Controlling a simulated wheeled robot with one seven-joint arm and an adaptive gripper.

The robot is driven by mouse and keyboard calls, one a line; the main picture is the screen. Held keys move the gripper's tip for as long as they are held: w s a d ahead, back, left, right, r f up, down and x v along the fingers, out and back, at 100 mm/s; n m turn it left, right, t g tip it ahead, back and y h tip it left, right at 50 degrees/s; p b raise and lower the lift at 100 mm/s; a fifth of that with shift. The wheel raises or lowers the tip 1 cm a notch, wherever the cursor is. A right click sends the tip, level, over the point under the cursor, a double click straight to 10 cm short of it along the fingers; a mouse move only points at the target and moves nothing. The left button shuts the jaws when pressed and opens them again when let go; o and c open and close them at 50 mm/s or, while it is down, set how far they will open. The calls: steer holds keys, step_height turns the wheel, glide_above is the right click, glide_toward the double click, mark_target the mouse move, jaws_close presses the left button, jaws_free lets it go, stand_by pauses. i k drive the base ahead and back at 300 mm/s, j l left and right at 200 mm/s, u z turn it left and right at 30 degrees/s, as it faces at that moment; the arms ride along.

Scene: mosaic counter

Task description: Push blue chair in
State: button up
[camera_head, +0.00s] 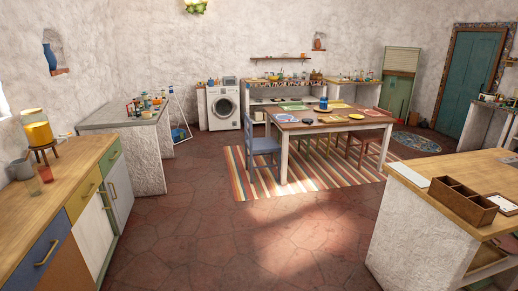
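The blue chair (263,147) stands upright at the left end of the dining table (312,126), in the middle distance of the head view. Its tall back is on the left and its seat points right towards the table. The seat's right edge appears close to the near left table leg; I cannot tell whether they touch. My gripper is not in view.
A striped rug (322,178) lies under the table and chair. Open tiled floor (215,225) leads up to them. A wooden-topped cabinet (62,205) flanks the left, and a white counter (425,215) with a wooden box (462,200) the right. Reddish chairs (372,148) stand beyond.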

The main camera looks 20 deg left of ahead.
mark_target(262, 147)
steer(key=i+j+u, duration=0.35)
steer(key=i, duration=0.25)
steer(key=i+j+u, duration=0.3)
steer(key=i, duration=0.3)
steer(key=i+u, duration=0.35)
steer(key=i, duration=2.4)
steer(key=i+j, duration=0.1)
steer(key=i, duration=2)
steer(key=i+z, duration=0.45)
steer(key=i+j+z, duration=1.35)
